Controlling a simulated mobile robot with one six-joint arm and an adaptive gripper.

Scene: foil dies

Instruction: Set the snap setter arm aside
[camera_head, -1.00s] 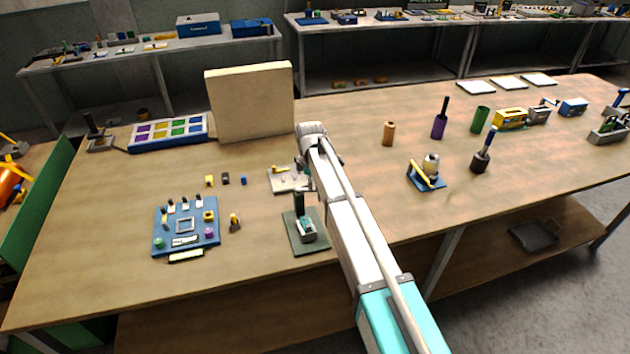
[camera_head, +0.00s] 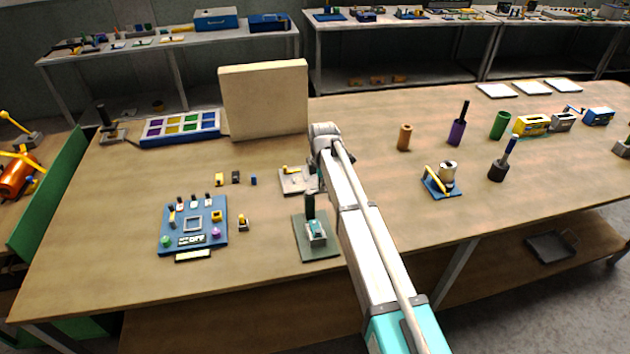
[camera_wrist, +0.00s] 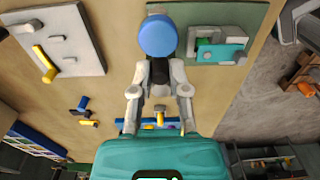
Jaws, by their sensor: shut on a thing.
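My gripper (camera_wrist: 160,92) is shut on a dark piece with a round blue end (camera_wrist: 157,36), which I take to be the snap setter arm. The blue end faces the wrist camera and hides what lies behind it. In the head view my own arm mostly hides the gripper. The setter's green base plate (camera_head: 302,248) lies near the table's front edge, with a teal and grey block (camera_head: 316,230) on it. A dark upright piece (camera_head: 310,206) shows at the plate's far side; I cannot tell whether it touches the plate. The plate also shows at upper right in the wrist view (camera_wrist: 184,52).
A grey board (camera_head: 291,184) with a yellow handle lies just behind the plate. A blue die board (camera_head: 170,243) lies to the left, with small pieces around it. A blue stand (camera_head: 437,188) and several cylinders are at right. Table between my arm and the stand is clear.

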